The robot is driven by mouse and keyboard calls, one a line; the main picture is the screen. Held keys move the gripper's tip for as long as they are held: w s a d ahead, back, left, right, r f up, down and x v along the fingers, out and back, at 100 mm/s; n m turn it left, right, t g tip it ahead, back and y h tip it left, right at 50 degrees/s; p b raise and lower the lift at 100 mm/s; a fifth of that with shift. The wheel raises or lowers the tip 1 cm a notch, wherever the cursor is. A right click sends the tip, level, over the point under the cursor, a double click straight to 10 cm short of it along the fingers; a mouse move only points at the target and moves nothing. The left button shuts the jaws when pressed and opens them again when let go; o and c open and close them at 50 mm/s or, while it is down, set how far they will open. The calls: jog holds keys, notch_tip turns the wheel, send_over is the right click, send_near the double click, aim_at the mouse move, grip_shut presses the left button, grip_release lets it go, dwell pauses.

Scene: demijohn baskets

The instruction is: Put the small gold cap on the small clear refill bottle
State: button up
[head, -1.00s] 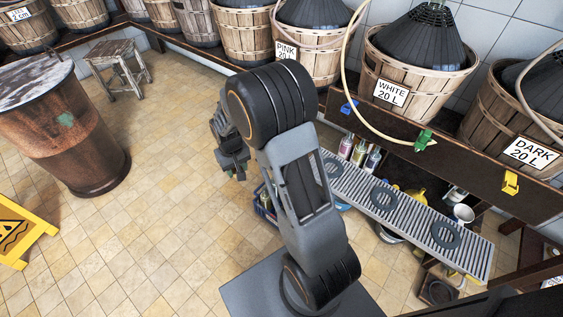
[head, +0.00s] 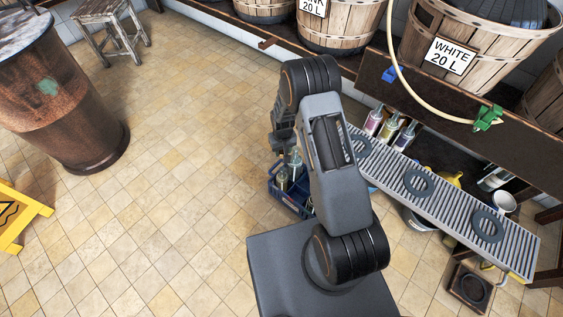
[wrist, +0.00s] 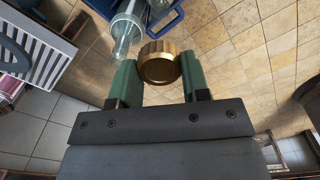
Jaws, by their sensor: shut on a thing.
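The small gold cap (wrist: 160,68) is held between the green fingertips of my gripper (wrist: 163,78) in the wrist view. A clear bottle with a narrow neck (wrist: 127,27) shows just beyond the left finger, apart from the cap, tilted in the picture. It stands at a blue crate (wrist: 166,20). In the head view the blue crate (head: 289,199) is on the floor left of my arm, with clear bottles (head: 295,160) in it. My gripper (head: 283,146) is partly hidden behind my arm there. Which bottle is the refill bottle I cannot tell for sure.
A grey slatted rack (head: 449,203) with black rings lies right of my arm. Several colored bottles (head: 389,127) stand behind it. A wooden bench (head: 440,98) carries demijohn baskets. A rusty barrel (head: 70,110) stands at left. The tiled floor between is clear.

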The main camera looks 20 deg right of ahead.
notch_tip(320, 180, down, 5)
jog(key=shift+r+b, duration=0.1)
jog(key=shift+b, duration=0.4)
jog(key=shift+f+b, duration=2.35)
jog(key=shift+f, duration=0.6)
jog(key=shift+f+b, duration=0.7)
jog(key=shift+f, duration=0.2)
jog(key=o, duration=1)
jog(key=shift+r, duration=0.1)
notch_tip(320, 180, up, 14)
jog(key=p, duration=0.5)
jog(key=shift+f, duration=0.2)
